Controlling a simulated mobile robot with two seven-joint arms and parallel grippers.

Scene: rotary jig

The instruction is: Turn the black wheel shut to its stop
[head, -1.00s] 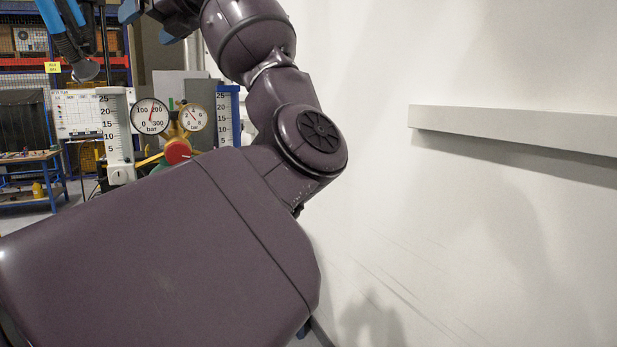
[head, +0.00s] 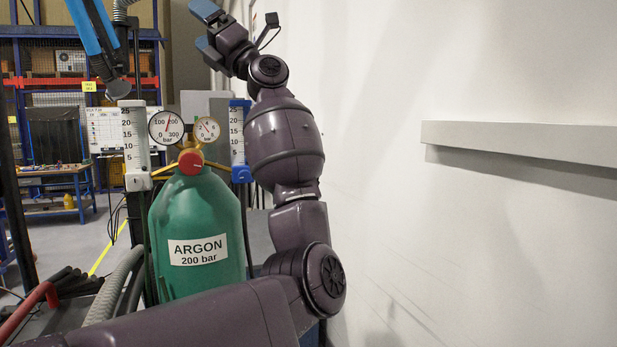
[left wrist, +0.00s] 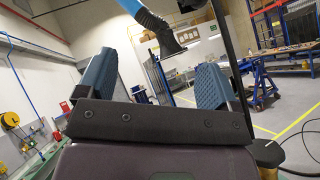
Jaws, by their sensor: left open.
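I cannot make out a black wheel in either view. The green argon cylinder (head: 195,225) stands upright, with a red knob (head: 191,162) and brass fittings at its top. Two round gauges, the left one (head: 166,127) and the right one (head: 207,130), sit above the knob. My left gripper (head: 203,31) is raised above and behind the gauges, near the wall, and apart from them. Its blue fingers are spread and empty. The left wrist view also shows the open fingers (left wrist: 152,82) with nothing between them. My right gripper is not in view.
A white-backed flow tube (head: 135,145) and a blue-backed one (head: 238,140) flank the gauges. A wall with a grey ledge (head: 520,142) stands on the right. A blue extraction arm (head: 95,35) hangs at upper left. Grey hoses (head: 112,290) lie beside the cylinder.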

